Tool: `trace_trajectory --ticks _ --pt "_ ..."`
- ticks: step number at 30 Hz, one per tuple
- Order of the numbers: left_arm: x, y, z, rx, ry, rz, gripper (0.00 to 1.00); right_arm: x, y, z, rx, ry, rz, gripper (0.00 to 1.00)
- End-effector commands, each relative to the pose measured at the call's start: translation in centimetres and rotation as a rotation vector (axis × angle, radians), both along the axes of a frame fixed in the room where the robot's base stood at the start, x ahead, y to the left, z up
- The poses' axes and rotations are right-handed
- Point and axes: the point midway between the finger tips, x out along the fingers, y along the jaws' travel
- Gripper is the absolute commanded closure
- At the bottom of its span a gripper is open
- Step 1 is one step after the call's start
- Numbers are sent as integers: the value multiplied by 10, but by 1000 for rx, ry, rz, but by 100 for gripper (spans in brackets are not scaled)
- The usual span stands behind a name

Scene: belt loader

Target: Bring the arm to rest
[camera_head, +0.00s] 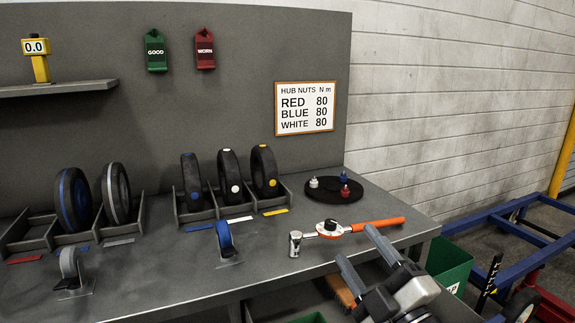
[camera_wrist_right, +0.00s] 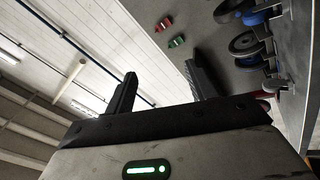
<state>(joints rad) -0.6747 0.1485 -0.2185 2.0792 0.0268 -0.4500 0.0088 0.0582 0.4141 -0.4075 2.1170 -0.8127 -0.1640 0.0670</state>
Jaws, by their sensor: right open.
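My right gripper (camera_head: 362,258) is in the lower right of the head view, in front of the bench's front edge. Its two fingers are apart with nothing between them. In the right wrist view my right gripper (camera_wrist_right: 160,95) also shows open and empty, with the wall and ceiling beyond it. An orange-handled torque wrench (camera_head: 362,225) lies on the grey bench (camera_head: 270,270) just behind the fingers, and I see a gap between it and them. My left gripper is in neither view.
A black round tray (camera_head: 333,198) holds white, blue and red nuts. Wheels stand in racks (camera_head: 195,212) at the back. Small casters, one blue (camera_head: 225,240), stand at the front. A green bin (camera_head: 450,262) and a blue frame (camera_head: 520,240) are at the right.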

Motion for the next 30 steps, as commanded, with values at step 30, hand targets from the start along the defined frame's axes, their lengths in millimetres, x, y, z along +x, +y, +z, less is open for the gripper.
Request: trace_trajectory --ticks 30 --pt "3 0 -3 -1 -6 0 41 -233 -84 -261 651 1658 -726 45"
